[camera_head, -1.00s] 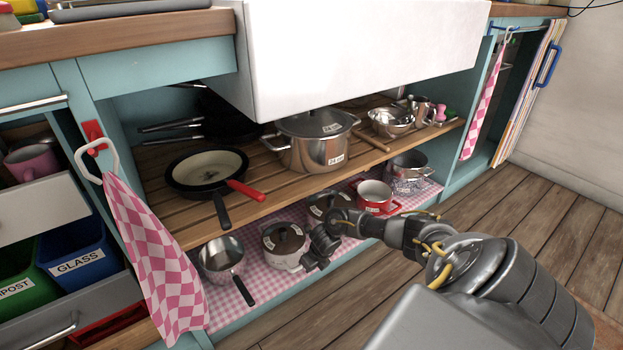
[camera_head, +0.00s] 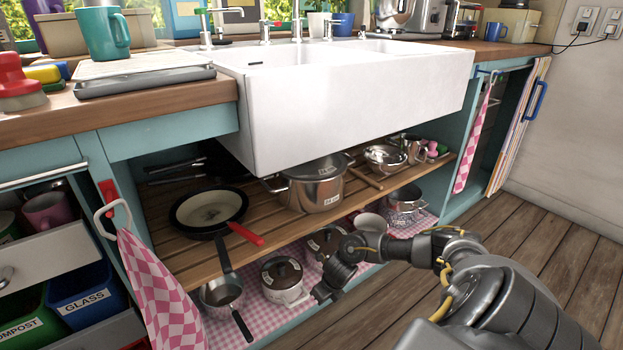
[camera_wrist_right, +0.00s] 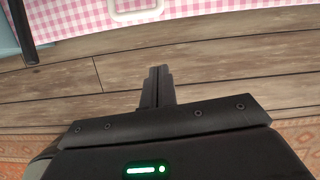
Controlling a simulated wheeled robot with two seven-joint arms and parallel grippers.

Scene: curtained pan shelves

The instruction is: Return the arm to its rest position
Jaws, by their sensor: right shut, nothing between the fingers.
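My right arm comes in from the lower right in the head view and reaches toward the lower shelf. My right gripper (camera_head: 322,296) is in front of that shelf, just right of a white pot with a brown lid (camera_head: 284,277). In the right wrist view my right gripper (camera_wrist_right: 158,82) has its dark fingers together with nothing between them, over the wooden floor (camera_wrist_right: 215,75). My left gripper is not in view.
The slatted upper shelf (camera_head: 265,225) holds pans and a large steel pot (camera_head: 313,186). A pink checked towel (camera_head: 160,300) hangs at left. The white sink (camera_head: 350,105) juts out above. The floor at right (camera_head: 530,230) is clear.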

